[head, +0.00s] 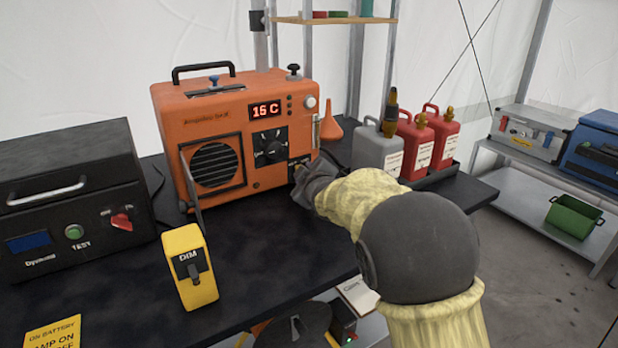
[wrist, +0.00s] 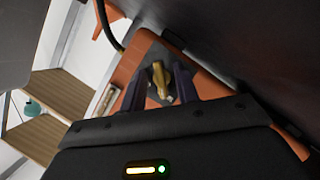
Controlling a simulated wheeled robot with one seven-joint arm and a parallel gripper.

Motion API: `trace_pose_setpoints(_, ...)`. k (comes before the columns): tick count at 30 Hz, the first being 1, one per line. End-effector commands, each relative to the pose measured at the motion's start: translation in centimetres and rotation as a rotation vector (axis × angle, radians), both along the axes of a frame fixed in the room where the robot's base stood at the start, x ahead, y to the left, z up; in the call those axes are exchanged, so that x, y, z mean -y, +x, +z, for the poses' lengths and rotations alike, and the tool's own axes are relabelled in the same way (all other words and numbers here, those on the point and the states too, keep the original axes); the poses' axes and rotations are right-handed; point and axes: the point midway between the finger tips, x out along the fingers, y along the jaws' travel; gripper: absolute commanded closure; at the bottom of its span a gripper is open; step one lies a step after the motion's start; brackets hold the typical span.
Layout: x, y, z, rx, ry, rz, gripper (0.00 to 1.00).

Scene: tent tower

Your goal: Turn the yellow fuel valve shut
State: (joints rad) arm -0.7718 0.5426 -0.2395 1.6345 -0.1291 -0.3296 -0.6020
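The orange heater (head: 235,135) stands on the black table, its display reading 16 C. The yellow fuel valve (wrist: 160,78) shows in the wrist view on a dark plate on the heater's orange face. My gripper (wrist: 158,98) has its two dark fingers spread, one on each side of the valve, with a gap between them. Whether the fingertips touch the valve cannot be told. In the head view my gripper (head: 298,175) is at the heater's lower right front, and it mostly hides the valve there.
A grey jerry can (head: 378,150) and red jerry cans (head: 415,145) stand right of the heater, near an orange funnel (head: 331,126). A yellow DIM box (head: 190,268) and a black unit (head: 70,185) are to the left. A black hose (wrist: 110,25) runs near the valve.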

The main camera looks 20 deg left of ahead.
Motion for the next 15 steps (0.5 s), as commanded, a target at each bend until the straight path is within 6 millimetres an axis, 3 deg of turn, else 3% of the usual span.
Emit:
trace_pose_setpoints(7, 1.0, -1.6, 0.7, 0.0, 0.001, 0.0, 0.69)
trace_pose_setpoints(15, 3.5, -5.5, 2.0, 0.0, 0.002, 0.001, 0.69)
